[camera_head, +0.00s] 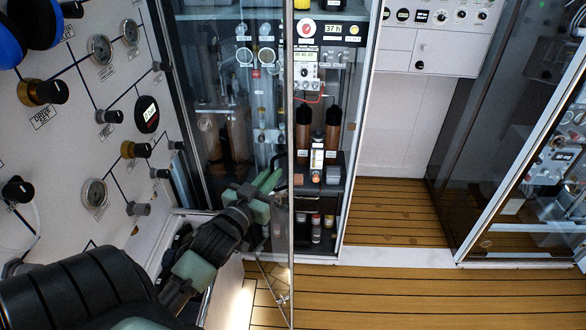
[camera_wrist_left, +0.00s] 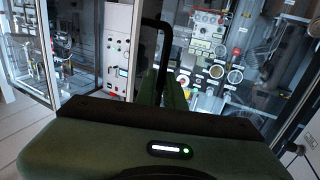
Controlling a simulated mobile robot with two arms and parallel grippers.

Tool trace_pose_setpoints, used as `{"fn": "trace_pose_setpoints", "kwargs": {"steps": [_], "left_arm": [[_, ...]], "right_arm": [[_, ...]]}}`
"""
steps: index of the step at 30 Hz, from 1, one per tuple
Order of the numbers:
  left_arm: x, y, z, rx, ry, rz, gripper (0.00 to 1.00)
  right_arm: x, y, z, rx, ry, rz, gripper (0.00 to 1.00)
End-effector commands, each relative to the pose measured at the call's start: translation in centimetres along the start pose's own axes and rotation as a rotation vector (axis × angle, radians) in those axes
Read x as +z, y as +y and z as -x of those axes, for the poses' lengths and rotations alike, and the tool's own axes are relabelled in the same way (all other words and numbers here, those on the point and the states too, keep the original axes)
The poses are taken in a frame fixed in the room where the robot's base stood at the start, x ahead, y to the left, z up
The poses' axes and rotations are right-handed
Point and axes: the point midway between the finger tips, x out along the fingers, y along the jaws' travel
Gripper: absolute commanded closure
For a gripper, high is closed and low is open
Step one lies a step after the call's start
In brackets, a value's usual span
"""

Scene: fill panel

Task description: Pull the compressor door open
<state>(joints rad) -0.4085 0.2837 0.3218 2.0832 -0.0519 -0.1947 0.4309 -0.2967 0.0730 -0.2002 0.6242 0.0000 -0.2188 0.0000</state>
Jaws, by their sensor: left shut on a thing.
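The compressor door is a tall glass panel with a pale vertical edge (camera_head: 290,120), in the middle of the head view. It stands partly open, its free edge swung out toward me, and the cabinet shelves right of that edge show without glass in front. My left gripper (camera_head: 268,183) reaches in from the lower left and is shut on the door's handle. The black handle (camera_wrist_left: 165,28) shows in the left wrist view, rising from between the green fingers (camera_wrist_left: 168,92). The fingertips' exact contact is partly hidden. My right gripper is in neither view.
A white panel with gauges and knobs (camera_head: 97,120) stands close on the left beside my arm. The open cabinet (camera_head: 350,150) holds bottles and instruments. Another glass cabinet (camera_head: 470,130) stands at the right. The wooden floor (camera_head: 400,285) is clear in the middle and right.

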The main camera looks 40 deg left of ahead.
Motion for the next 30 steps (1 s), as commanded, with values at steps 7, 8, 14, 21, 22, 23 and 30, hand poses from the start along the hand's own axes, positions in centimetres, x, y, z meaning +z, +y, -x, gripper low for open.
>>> {"fn": "trace_pose_setpoints", "kwargs": {"steps": [7, 8, 14, 21, 22, 23, 30], "left_arm": [[-0.4, -2.9, 1.9, 0.044, 0.004, -0.004, 1.0], [-0.4, -3.1, 2.0, 0.048, 0.005, -0.003, 1.0], [-0.2, -3.7, 2.5, 0.059, 0.004, -0.001, 1.0], [-0.1, -3.8, 2.5, 0.057, 0.002, 0.0, 1.0], [-0.1, -3.8, 2.5, 0.057, 0.001, 0.0, 1.0], [-0.1, -3.8, 2.5, 0.057, 0.001, 0.0, 1.0], [-0.1, -3.7, 2.5, 0.059, 0.001, 0.0, 0.69]], "right_arm": [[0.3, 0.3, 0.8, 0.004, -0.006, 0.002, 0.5], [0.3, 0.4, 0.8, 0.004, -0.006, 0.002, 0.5], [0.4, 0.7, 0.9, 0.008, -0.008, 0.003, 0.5], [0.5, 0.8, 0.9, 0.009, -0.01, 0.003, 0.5], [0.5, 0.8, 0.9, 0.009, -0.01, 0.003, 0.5], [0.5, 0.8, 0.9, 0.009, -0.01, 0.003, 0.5], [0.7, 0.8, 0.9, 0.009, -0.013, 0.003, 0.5]]}}
